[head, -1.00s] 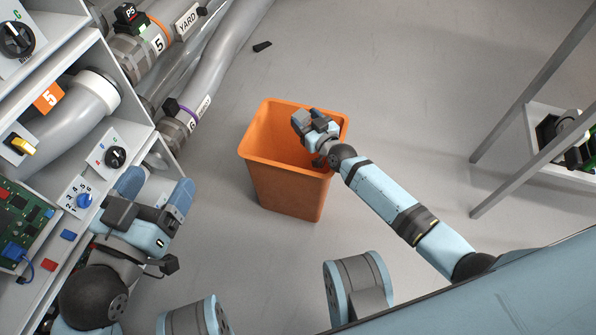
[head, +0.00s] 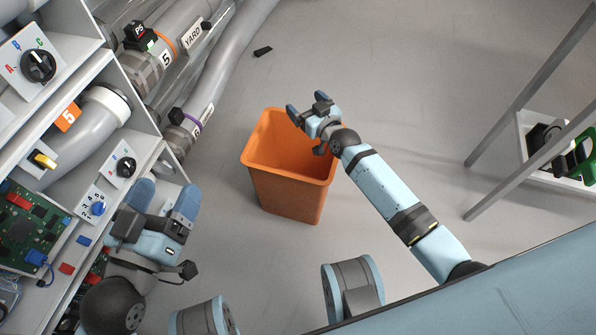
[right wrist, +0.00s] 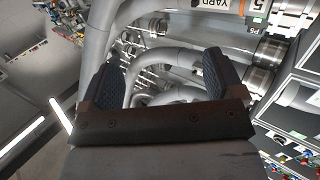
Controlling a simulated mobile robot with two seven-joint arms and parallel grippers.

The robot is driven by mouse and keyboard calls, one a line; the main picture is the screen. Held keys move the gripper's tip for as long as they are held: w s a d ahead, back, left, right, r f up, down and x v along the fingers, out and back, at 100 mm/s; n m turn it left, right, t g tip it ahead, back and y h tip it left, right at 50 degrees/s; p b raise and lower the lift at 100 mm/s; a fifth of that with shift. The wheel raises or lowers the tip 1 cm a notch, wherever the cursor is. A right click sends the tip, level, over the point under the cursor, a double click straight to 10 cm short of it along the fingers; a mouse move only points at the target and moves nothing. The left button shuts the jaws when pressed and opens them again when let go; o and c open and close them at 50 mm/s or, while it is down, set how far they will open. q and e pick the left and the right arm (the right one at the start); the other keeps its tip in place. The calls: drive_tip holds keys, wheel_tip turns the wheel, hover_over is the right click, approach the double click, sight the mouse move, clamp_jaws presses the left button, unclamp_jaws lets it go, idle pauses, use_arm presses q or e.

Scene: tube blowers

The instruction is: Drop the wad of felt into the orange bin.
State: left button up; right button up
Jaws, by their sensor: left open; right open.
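The orange bin (head: 290,198) stands upright on the grey floor in the middle of the head view. My right gripper (head: 306,106) is over the bin's far rim, with its fingers spread and nothing between them. The right wrist view also shows its two dark finger pads (right wrist: 160,80) apart and empty. My left gripper (head: 163,198) is open and empty beside the shelving at the left. I cannot make out the wad of felt in any view. Part of the bin's inside is hidden by its near wall and my right gripper.
Shelving with switch panels (head: 100,200) and a circuit board (head: 30,225) fills the left side. Large grey pipes (head: 215,75) run behind it. A small black piece (head: 262,50) lies on the floor. A metal-legged stand (head: 505,120) is at the right. Floor around the bin is clear.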

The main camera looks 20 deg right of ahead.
use_arm(q)
drive_tip(key=shift+s+a+r+t+p, duration=0.15)
drive_tip(key=shift+r+t+p, duration=0.55)
drive_tip(key=shift+r, duration=0.7)
drive_tip(key=shift+s+a+r+t+p, duration=0.15)
drive_tip(key=shift+r+t+p, duration=0.25)
drive_tip(key=shift+r+p, duration=0.75)
use_arm(e)
wheel_tip(320, 180, up, 10)
drive_tip(key=shift+f, duration=0.25)
use_arm(q)
drive_tip(key=shift+w+r, duration=0.1)
drive_tip(key=shift+r, duration=0.1)
